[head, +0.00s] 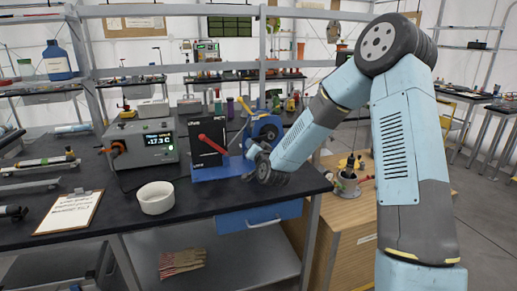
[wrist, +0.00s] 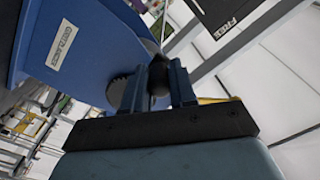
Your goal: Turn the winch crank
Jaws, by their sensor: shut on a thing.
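The winch has a blue side plate (wrist: 70,45) with a white label, which fills the upper left of the wrist view. In the head view the blue winch (head: 266,128) stands at the bench's right end. My gripper (wrist: 156,80) is shut on a dark knob (wrist: 158,72), which looks like the crank's handle, with one finger on each side. A dark toothed wheel (wrist: 121,90) shows just left of the fingers. In the head view my gripper (head: 257,155) is at the winch's front right; the crank arm is mostly hidden there.
A black panel with a red lever (head: 212,143) stands left of the winch, near a display unit (head: 145,143). A white bowl (head: 156,198) and a clipboard (head: 70,212) lie on the bench's front.

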